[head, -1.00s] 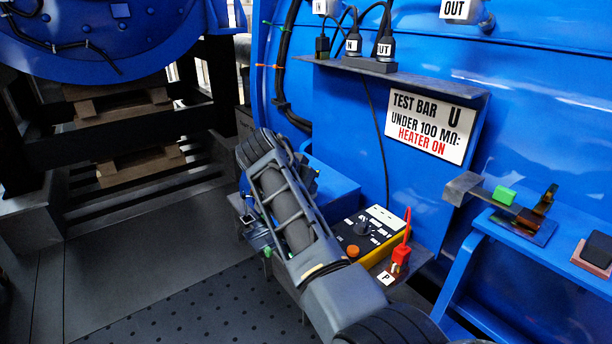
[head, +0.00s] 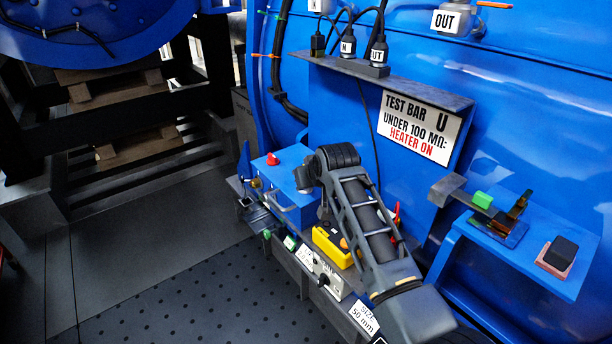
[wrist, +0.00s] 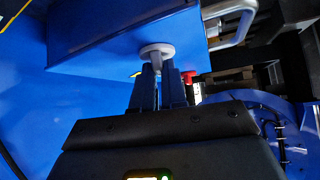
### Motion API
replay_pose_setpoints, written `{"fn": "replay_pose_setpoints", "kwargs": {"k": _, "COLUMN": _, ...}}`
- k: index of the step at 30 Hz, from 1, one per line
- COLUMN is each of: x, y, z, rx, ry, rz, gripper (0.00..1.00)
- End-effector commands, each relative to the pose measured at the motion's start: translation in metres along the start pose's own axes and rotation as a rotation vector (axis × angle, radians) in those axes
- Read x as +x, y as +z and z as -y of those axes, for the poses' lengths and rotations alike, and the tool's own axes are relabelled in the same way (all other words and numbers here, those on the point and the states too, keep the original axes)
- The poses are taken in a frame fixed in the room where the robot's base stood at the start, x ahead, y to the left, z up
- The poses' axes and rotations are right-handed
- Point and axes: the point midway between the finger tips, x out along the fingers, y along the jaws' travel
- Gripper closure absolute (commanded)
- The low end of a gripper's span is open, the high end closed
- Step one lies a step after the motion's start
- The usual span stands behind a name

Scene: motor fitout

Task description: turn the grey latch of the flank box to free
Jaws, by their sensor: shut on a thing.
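The flank box looks to be the blue box (head: 283,170) on the ledge in the head view, with a grey handle on its front. In the wrist view the blue box (wrist: 110,45) fills the upper left, and its pale grey latch (wrist: 157,49) is a round knob on the near face. My gripper (wrist: 157,72) is shut on the latch, its dark fingers on the stem of the knob. The fingers partly cover the latch, so its exact angle is hard to tell. In the head view my arm hides the latch and fingertips.
A red knob (head: 272,159) stands on the box top. A yellow tester (head: 331,247) sits close below my arm. A shelf with plugged cables (head: 375,69) is above. A side bracket (head: 525,250) holds small blocks at right. The floor at left is clear.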

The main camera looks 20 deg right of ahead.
Motion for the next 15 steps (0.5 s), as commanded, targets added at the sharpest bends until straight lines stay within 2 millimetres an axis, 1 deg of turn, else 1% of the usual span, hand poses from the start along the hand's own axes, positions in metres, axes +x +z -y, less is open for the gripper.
{"fn": "replay_pose_setpoints", "kwargs": {"k": 1, "x": 0.0017, "y": 0.0044, "z": -0.0021, "rx": -0.021, "ry": -0.025, "rz": 0.01, "gripper": 1.0}}
{"fn": "replay_pose_setpoints", "kwargs": {"k": 7, "x": 0.0028, "y": 0.0052, "z": -0.0026, "rx": -0.118, "ry": -0.119, "rz": 0.01, "gripper": 1.0}}
{"fn": "replay_pose_setpoints", "kwargs": {"k": 15, "x": 0.0033, "y": 0.0056, "z": -0.0028, "rx": -0.191, "ry": -0.194, "rz": 0.012, "gripper": 1.0}}
